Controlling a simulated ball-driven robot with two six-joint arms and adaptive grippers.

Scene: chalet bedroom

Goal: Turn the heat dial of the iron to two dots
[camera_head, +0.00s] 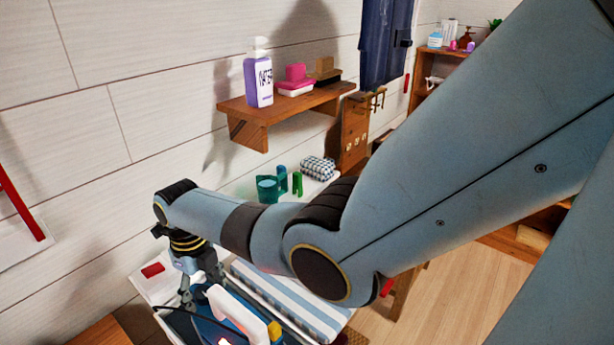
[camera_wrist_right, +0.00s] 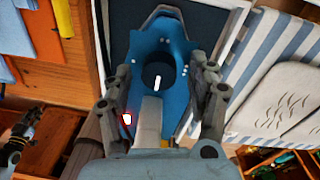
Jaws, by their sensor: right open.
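The iron, with its blue body (camera_head: 205,328) and white handle (camera_head: 240,312), is low in the head view, partly cut off. In the right wrist view, the iron (camera_wrist_right: 175,35) fills the middle. Its dark round heat dial (camera_wrist_right: 150,70) carries a white pointer mark, with small white dots around it; which setting it marks is too small to tell. My right gripper (camera_head: 203,287) points down over the iron. In the wrist view, its open fingers (camera_wrist_right: 158,92) stand either side of the dial, apart from it. A jointed part at the wrist view's left edge may be my left gripper (camera_wrist_right: 14,150).
A red light (camera_wrist_right: 127,118) glows on the iron. A striped ironing surface (camera_head: 285,300) lies to its right. A shelf (camera_head: 290,105) with a purple bottle (camera_head: 258,80) is on the wall. Green items (camera_head: 275,187) and a checked cloth (camera_head: 318,168) lie behind my right arm.

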